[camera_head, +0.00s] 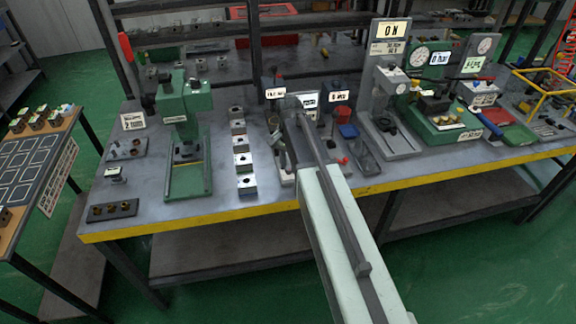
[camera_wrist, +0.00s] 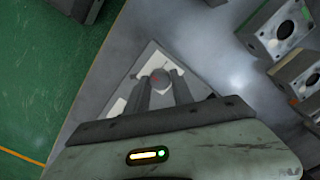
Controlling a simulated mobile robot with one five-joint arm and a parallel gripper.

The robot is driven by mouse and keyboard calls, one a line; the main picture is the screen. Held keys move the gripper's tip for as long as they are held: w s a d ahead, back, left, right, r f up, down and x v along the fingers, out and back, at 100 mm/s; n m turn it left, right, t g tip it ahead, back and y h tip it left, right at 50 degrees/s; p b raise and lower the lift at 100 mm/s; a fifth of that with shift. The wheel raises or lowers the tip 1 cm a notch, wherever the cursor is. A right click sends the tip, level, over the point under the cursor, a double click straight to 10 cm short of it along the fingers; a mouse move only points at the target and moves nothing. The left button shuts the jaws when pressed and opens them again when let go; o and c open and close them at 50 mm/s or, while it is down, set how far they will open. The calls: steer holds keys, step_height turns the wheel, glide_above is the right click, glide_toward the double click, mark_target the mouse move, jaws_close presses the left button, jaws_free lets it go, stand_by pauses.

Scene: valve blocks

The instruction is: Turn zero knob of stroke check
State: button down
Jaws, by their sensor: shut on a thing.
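In the wrist view, my gripper (camera_wrist: 160,88) is shut on a small round grey knob (camera_wrist: 158,75) with a red mark on its face. One finger lies on each side of it. The knob stands over a pale plate (camera_wrist: 150,60) on the grey bench. In the head view, my arm reaches over the bench's front edge to a grey station with small signs (camera_head: 275,93), whose lettering I cannot read surely. My arm covers much of that station, and the knob and fingertips cannot be made out there.
A row of metal valve blocks (camera_head: 242,160) stands left of my arm; some blocks (camera_wrist: 280,30) also show at the wrist view's right. A green press (camera_head: 187,120) stands farther left. A grey gauge stand (camera_head: 388,100) and a blue-and-grey tray (camera_head: 362,150) are to the right.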

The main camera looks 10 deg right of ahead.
steer(key=shift+n, duration=0.4)
steer(key=n, duration=0.4)
steer(key=shift+n, duration=2.5)
steer(key=c, duration=1.1)
jaws_free()
steer(key=shift+r, duration=0.1)
